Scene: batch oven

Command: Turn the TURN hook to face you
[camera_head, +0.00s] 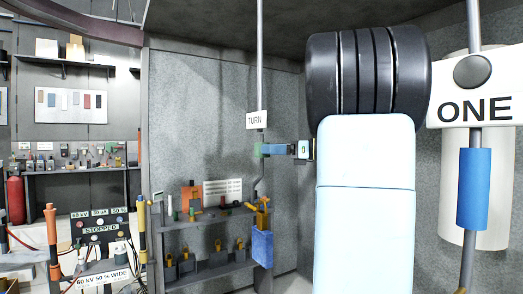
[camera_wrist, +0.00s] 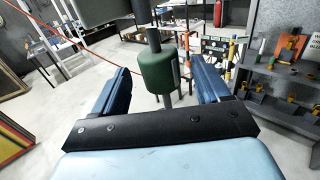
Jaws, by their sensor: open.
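The TURN hook hangs on a thin grey rod (camera_head: 260,75) from above, with a white TURN label (camera_head: 257,120). Its green grip (camera_head: 259,150) sits below the label. The bent lower end (camera_head: 258,187) shows under the grip; which way it faces is hard to tell. My gripper (camera_head: 268,150) reaches the green grip from the right. In the wrist view the green grip (camera_wrist: 158,72) stands between my two blue fingers, with a gap visible on each side. My gripper is open and does not visibly touch it.
A second rod with a blue grip (camera_head: 474,188) and a ONE sign (camera_head: 475,109) is at the right. A shelf (camera_head: 212,270) with padlocks and a blue box (camera_head: 262,248) stand below the hook. A control panel (camera_head: 100,229) reads STOPPED at the left.

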